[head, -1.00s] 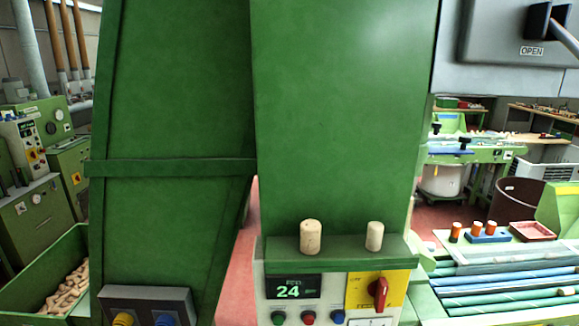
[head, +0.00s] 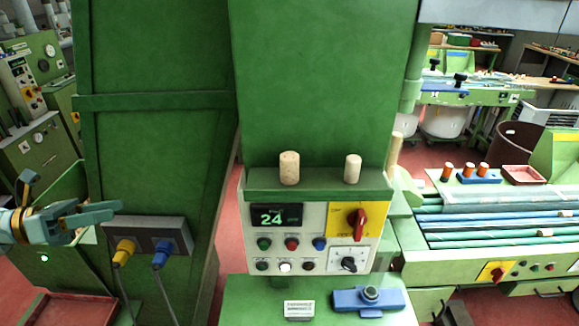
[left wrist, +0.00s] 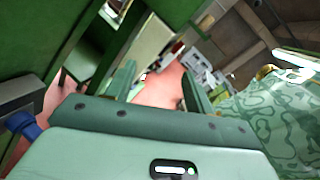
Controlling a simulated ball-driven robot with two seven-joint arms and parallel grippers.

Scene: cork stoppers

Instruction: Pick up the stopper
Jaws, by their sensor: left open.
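Two cork stoppers stand upright on the green ledge (head: 320,190) above the control panel in the head view. The left stopper (head: 289,168) is a little larger and speckled. The right stopper (head: 353,169) is slimmer and paler. My left gripper (head: 115,214) is at the left of the head view, open and empty, well left of and lower than both stoppers. In the left wrist view its two green fingers (left wrist: 160,88) stand apart with nothing between them, and no stopper shows there. My right gripper is not in view.
The control panel (head: 317,234) has knobs and a red switch (head: 357,223) below the ledge. A grey socket box (head: 148,236) with yellow and blue plugs is close to my left gripper. A blue fixture (head: 368,300) sits on the lower green shelf. A tall green column rises behind the stoppers.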

